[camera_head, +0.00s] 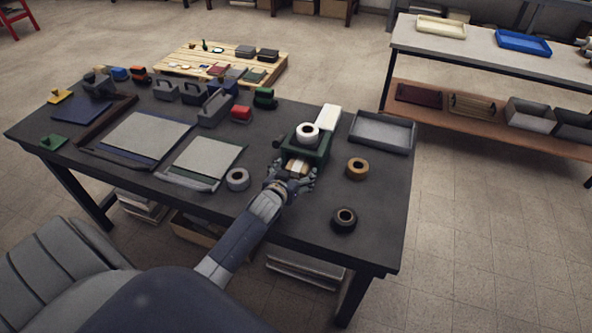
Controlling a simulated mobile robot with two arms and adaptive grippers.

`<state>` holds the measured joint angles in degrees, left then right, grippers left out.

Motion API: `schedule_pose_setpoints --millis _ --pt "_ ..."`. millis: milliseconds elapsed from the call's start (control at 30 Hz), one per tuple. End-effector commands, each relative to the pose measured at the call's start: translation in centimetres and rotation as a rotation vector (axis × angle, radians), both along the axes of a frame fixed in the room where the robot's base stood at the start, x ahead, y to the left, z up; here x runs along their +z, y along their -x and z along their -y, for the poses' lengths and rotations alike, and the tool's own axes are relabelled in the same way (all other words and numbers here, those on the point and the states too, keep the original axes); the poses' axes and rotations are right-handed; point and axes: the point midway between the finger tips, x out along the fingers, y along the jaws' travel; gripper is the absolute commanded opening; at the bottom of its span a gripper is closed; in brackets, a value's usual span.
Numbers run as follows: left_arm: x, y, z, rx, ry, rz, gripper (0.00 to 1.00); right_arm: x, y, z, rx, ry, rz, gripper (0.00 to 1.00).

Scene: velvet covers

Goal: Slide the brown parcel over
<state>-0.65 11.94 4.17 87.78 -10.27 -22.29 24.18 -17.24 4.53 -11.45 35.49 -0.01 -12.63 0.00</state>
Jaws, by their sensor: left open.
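A small light-brown block (298,167), which looks like the brown parcel, sits at the near side of a dark green holder (318,153) on the dark work table (210,198). My left gripper (292,181) reaches in from the near side, its open fingers right at the near end of the brown block. I cannot tell whether the fingers touch it. The gripper hides the block's near end. A white roll (307,133) sits on top by the holder's far side. My right gripper is not in view.
A grey tray (382,132) lies to the right. Rolls of tape lie near: tan (357,169), black (344,220), grey (238,179). A white box (328,117) stands behind the holder. Flat boards (203,160) and several small items fill the left. The front right is mostly clear.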

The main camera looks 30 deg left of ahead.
Motion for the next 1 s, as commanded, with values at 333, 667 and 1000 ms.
schedule_pose_setpoints --millis 333,667,1000 --pt "-0.50 -1.24 -0.34 0.000 -0.001 0.000 0.82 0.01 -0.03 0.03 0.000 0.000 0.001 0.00" --pt "-0.51 -1.22 -0.33 0.000 -0.001 0.000 0.52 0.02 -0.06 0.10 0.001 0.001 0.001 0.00" --pt "-0.54 -1.22 -0.31 0.000 0.000 -0.001 0.24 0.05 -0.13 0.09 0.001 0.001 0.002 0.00"
